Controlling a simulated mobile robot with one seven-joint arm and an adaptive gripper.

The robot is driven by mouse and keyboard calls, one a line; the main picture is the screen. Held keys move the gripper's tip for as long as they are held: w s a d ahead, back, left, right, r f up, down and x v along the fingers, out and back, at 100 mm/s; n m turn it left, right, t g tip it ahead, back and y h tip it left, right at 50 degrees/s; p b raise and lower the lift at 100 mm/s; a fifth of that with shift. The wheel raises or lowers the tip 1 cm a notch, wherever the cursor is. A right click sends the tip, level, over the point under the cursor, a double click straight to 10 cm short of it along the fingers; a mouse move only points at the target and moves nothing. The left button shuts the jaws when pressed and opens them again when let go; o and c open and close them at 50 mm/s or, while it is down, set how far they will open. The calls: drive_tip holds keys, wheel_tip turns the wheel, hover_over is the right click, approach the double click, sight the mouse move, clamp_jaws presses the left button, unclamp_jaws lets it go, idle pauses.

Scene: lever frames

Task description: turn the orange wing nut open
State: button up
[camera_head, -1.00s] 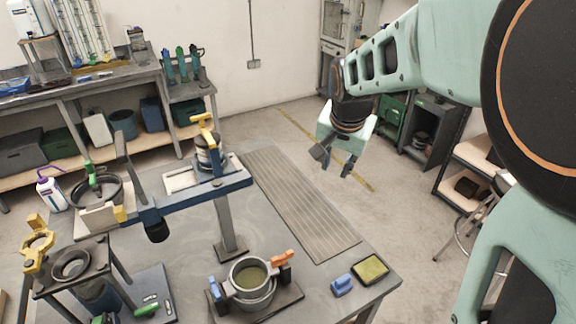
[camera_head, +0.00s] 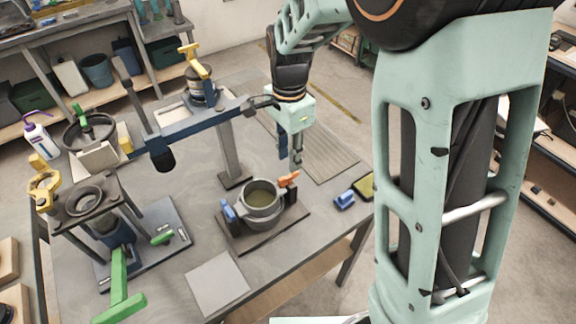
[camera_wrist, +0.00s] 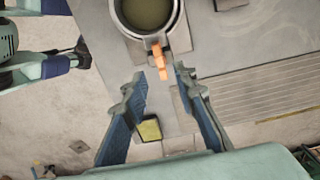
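The orange wing nut (camera_head: 288,179) sits on the right side of a round clamped pot (camera_head: 261,196) holding greenish contents. In the wrist view the orange wing nut (camera_wrist: 160,60) shows at the pot's rim, just beyond my fingertips and roughly in line with the gap. My gripper (camera_head: 291,158) hangs pointing down just above the wing nut in the head view. In the wrist view my gripper (camera_wrist: 160,82) is open, with its two fingers apart and nothing between them. No contact with the nut is visible.
A blue wing nut (camera_head: 229,211) is on the pot's left side. A blue brush (camera_head: 345,201) and a yellow pad (camera_head: 367,186) lie to the right. A blue beam (camera_head: 200,122) on a post stands behind the pot. A grey plate (camera_head: 217,283) lies in front.

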sight(289, 176)
drive_tip(key=shift+f, duration=2.8)
clamp_jaws()
